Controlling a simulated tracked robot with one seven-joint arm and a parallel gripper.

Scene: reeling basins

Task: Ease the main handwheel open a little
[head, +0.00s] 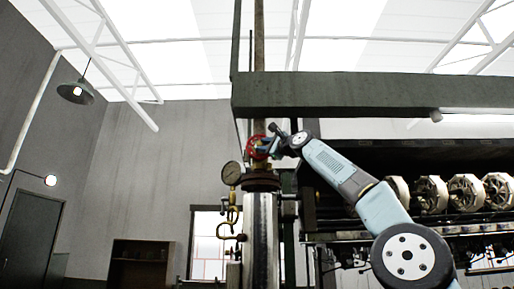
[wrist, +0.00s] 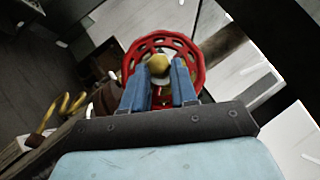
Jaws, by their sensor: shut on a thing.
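The main handwheel is a red wheel with a holed rim. In the head view the handwheel (head: 253,143) sits on the pipe above the gauge, partly hidden by my gripper (head: 268,146). In the wrist view the handwheel (wrist: 197,62) is straight ahead, with a yellowish hub knob at its middle. My gripper (wrist: 160,88) has its two blue fingers reaching to the wheel, one on each side below the knob. The fingers are shut on the handwheel; the exact contact is partly hidden by the fingers.
A round gauge (head: 231,173) and a brass curled pipe (head: 224,222) stand left of the metal column (head: 262,240). A dark beam (head: 370,95) crosses above my arm. Several reels (head: 432,192) line the machine at right. Open room lies to the left.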

